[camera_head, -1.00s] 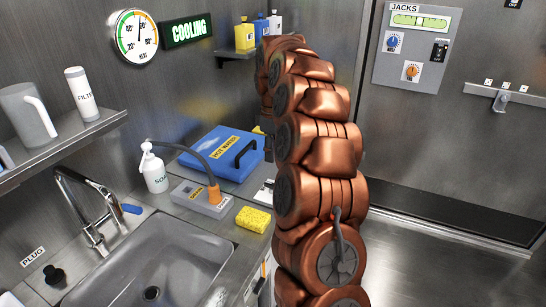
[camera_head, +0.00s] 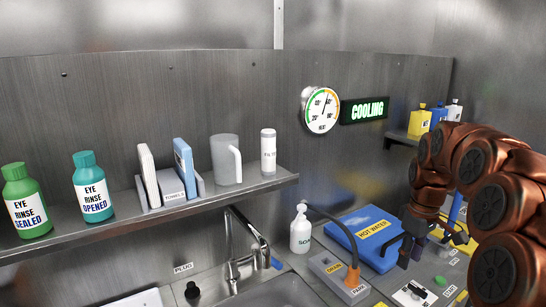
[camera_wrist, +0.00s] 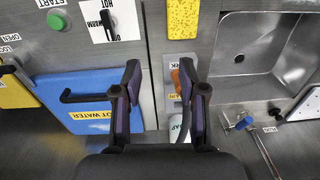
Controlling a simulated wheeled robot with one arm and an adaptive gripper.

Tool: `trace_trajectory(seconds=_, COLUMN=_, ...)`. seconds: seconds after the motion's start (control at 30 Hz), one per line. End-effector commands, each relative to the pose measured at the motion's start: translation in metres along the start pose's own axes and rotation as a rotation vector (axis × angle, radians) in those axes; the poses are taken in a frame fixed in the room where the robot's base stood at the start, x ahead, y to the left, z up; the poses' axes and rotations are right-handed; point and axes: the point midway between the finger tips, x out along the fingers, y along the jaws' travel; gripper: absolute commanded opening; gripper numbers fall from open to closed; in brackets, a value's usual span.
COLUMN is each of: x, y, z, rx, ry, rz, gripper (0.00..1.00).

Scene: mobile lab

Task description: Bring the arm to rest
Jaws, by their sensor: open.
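My copper arm (camera_head: 495,205) stands at the right of the head view, bent over the counter. My gripper (camera_head: 408,250) hangs from it, pointing down beside the blue hot water lid. In the wrist view my gripper (camera_wrist: 160,82) has its two dark fingers apart, with nothing between them. The blue hot water lid (camera_wrist: 85,90) is left of the fingers and the sink (camera_wrist: 262,45) is to the right. The lid (camera_head: 352,236) also shows in the head view. How far the fingers are above the counter is hard to tell.
A soap bottle (camera_head: 301,230) and a grey drain box (camera_head: 333,272) stand left of the lid. A yellow sponge (camera_wrist: 183,18) lies ahead of the fingers. The tap (camera_head: 245,245) rises by the sink. A wall shelf (camera_head: 110,232) holds bottles, towels and a jug.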

Motion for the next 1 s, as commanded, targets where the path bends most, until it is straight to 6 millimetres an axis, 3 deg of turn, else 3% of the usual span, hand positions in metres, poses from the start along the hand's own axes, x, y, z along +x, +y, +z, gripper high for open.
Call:
trace_trajectory(seconds=0.1, x=-0.012, y=-0.040, z=0.008, rx=0.018, ry=-0.005, rz=-0.011, gripper=0.42)
trace_trajectory(seconds=0.47, x=-0.024, y=-0.146, z=0.052, rx=0.120, ry=-0.042, rz=-0.027, gripper=0.42)
trace_trajectory(seconds=0.7, x=-0.020, y=-0.205, z=0.097, rx=0.220, ry=-0.078, rz=-0.026, gripper=0.42)
trace_trajectory(seconds=1.0, x=-0.004, y=-0.268, z=0.165, rx=0.380, ry=-0.122, rz=-0.017, gripper=0.42)
